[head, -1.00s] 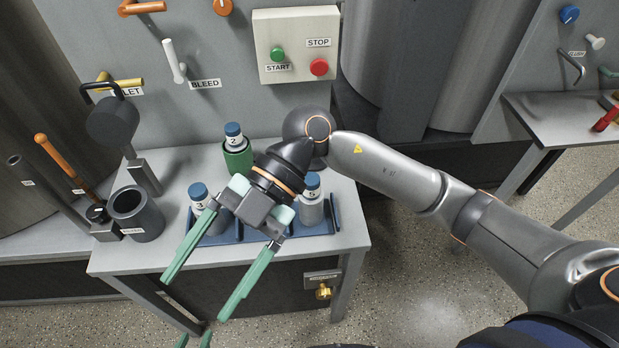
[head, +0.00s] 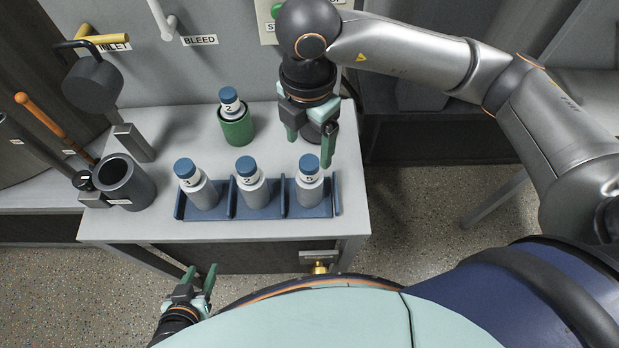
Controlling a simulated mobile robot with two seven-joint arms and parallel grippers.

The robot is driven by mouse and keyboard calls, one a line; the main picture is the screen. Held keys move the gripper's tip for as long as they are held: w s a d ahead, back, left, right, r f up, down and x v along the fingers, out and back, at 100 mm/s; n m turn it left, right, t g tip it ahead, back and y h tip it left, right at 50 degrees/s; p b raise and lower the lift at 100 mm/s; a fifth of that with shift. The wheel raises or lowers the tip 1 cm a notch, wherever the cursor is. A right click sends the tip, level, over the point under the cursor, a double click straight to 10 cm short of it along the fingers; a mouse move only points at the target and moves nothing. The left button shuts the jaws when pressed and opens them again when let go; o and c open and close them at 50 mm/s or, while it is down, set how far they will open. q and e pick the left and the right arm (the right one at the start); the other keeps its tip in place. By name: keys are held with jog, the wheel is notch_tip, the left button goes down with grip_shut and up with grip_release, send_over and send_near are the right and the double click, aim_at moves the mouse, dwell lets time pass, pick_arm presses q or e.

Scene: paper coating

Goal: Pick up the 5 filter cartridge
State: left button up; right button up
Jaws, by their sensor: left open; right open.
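The filter cartridge labelled 5 (head: 309,188), grey with a blue cap, stands upright in the right slot of a blue rack (head: 228,208) in the head view. Two similar cartridges stand in the rack beside it: one on the left (head: 199,190) and one in the middle (head: 252,188); their labels are hard to read. My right gripper (head: 309,148) is open and empty, pointing down just above and behind cartridge 5, with one fingertip near its cap. My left gripper (head: 199,272) is open and empty at the lower left, in front of the bench.
A cartridge labelled 2 (head: 230,101) stands in a green holder (head: 237,129) behind the rack. A dark open cup (head: 124,182) and a orange-handled lever (head: 40,115) are at the left. The bench top (head: 183,135) is clear behind the rack's left end.

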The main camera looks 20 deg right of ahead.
aim_at(309, 162)
notch_tip(309, 162, down, 8)
jog(key=shift+w+d+r+p, duration=0.15)
jog(key=shift+r+p, duration=0.1)
jog(key=shift+p, duration=0.25)
jog(key=shift+c, duration=0.4)
grip_shut()
jog(key=shift+r, duration=0.1)
dwell(0.7)
